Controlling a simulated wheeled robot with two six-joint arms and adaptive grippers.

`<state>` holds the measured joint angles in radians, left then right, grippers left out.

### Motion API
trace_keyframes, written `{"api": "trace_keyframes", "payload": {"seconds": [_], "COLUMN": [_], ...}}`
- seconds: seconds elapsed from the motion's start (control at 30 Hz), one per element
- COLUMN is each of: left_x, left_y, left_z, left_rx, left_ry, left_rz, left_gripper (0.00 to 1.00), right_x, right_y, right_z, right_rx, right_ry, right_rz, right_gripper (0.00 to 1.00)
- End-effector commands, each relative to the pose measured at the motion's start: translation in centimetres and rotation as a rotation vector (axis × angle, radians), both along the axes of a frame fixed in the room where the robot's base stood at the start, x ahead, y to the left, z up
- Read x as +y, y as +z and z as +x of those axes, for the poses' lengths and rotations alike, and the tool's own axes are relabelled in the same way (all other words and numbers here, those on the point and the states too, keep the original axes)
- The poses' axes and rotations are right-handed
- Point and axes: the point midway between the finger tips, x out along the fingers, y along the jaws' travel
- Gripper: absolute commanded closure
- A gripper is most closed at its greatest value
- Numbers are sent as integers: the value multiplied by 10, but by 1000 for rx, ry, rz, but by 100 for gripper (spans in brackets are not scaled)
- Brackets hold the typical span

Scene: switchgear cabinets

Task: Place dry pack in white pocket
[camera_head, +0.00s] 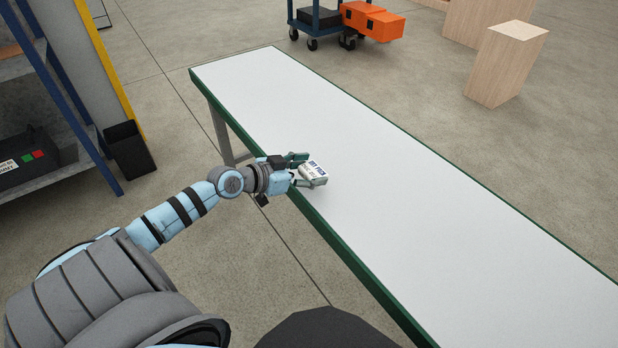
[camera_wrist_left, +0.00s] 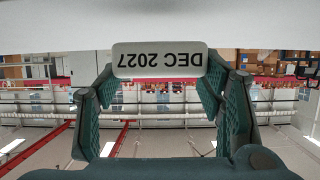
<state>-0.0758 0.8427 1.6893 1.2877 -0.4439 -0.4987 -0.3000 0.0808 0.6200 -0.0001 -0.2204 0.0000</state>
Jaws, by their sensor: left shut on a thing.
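The dry pack (camera_head: 313,170) is a small white pack with dark lettering, at the left edge of the table in the head view. In the left wrist view the pack (camera_wrist_left: 160,60) shows a pale label reading "DEC 2027", upside down, between the fingers. My left gripper (camera_head: 304,170) is shut on the pack, just above or at the table top; I cannot tell if the pack touches the table. The left gripper (camera_wrist_left: 160,90) also shows in the wrist view with a finger on each side of the pack. My right gripper is not in view. I see no white pocket.
The long white table (camera_head: 420,190) with green edges is otherwise bare. A blue shelf (camera_head: 45,110) and a black bin (camera_head: 130,150) stand at left. A blue cart (camera_head: 318,18), an orange case (camera_head: 372,20) and wooden blocks (camera_head: 506,62) stand beyond the table.

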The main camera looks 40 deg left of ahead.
Motion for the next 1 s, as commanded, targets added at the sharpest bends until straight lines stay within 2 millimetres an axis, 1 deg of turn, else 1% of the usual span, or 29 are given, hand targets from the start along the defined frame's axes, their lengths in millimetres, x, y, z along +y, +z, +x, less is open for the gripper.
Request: {"api": "trace_keyframes", "payload": {"seconds": [0.03, 0.1, 0.13, 0.33, 0.47, 0.5, 0.57, 0.6, 0.63, 0.9, 1.0], "left_x": [0, 0, 0, 0, 0, 0, 0, 0, 0, 0, 0], "left_y": [-16, -27, -29, -27, -30, -30, -29, -29, -29, -29, -26], "left_z": [0, 0, 0, 0, 0, 0, 0, 0, 0, 0, 0], "left_rx": [1, 1, 1, 0, 0, 0, 0, 0, 0, 0, 0], "left_ry": [2, 1, 1, 0, 0, 0, 0, 0, 0, 0, 0], "left_rz": [-4, -3, -2, -1, 0, 0, 0, -1, -1, -1, -1], "left_gripper": [66, 66, 66, 66, 66, 37, 27, 21, 18, 18, 18], "right_x": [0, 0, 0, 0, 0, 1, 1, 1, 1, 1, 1], "right_y": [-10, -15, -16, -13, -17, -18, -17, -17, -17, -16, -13], "right_z": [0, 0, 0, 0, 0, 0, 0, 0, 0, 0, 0], "right_rx": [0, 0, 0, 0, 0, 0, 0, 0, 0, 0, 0], "right_ry": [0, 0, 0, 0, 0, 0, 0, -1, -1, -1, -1], "right_rz": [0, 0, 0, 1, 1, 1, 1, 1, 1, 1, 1], "right_gripper": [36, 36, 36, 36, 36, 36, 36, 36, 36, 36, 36]}}
